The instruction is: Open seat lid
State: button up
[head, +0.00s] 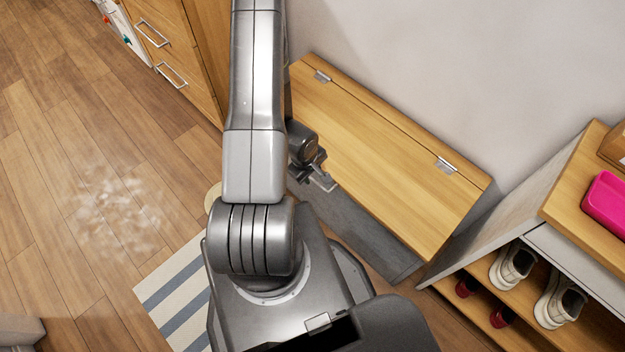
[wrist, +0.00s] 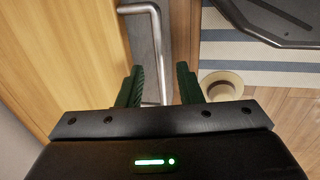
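The seat lid (head: 385,150) is a light wood panel, closed flat on a grey bench box (head: 370,240), with two metal hinges along the wall side. It also fills the left of the wrist view (wrist: 60,55). A silver bar handle (wrist: 157,55) shows at the lid's front edge in the wrist view; its end also shows in the head view (head: 327,184). My arm hides the lid's left front.
A shoe shelf (head: 535,250) with several shoes and a pink box (head: 607,205) stands at the right. A drawer cabinet (head: 175,45) is at the upper left. A striped rug (head: 178,293) and round beige object (wrist: 222,84) lie on the floor. Left floor is open.

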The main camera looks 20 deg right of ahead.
jog(key=shift+w+d+f+b, duration=0.15)
jog(key=shift+f+b, duration=0.3)
jog(key=shift+f, duration=0.7)
jog(key=shift+c, duration=0.2)
grip_shut()
jog(key=shift+r, duration=0.2)
